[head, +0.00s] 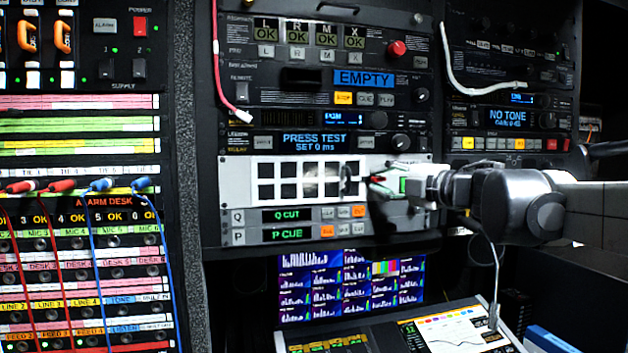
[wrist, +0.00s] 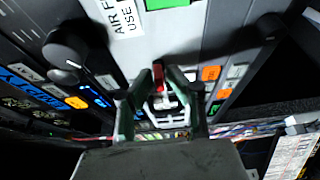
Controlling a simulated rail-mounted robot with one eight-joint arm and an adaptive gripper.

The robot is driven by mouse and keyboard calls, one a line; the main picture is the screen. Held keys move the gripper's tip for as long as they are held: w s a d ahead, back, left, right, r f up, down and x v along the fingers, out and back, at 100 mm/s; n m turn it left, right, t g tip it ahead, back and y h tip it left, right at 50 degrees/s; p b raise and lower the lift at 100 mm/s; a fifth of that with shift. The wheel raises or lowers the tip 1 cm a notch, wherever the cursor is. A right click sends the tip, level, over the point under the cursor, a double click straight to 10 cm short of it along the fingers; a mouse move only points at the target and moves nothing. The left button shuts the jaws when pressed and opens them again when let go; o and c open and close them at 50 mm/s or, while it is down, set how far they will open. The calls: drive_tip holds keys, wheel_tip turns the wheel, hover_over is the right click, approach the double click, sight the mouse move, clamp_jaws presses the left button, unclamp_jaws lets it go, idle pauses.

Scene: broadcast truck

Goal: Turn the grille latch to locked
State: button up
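The grille panel (head: 238,170) is a white rack unit with dark square openings. The latch's red handle (head: 377,179) shows at the panel's right side, beside a green patch (head: 404,185). In the wrist view the red latch handle (wrist: 158,76) lies between the two fingertips of my gripper (wrist: 160,84), pointing toward the green patch (wrist: 167,3). A pale part of the latch shows just below the red. The fingers stand close on both sides of the handle. I cannot tell whether they touch it. In the head view my gripper (head: 378,187) is at the panel, with its fingers partly hidden.
A unit reading PRESS TEST (head: 314,140) with a knob (head: 401,142) sits just above the panel. Cables hang at the upper left (head: 217,70) and at the left patch bay. A screen and desk are lower down.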

drive_tip(key=v, duration=0.7)
drive_tip(key=shift+s, duration=0.2)
drive_tip(key=shift+d, duration=0.1)
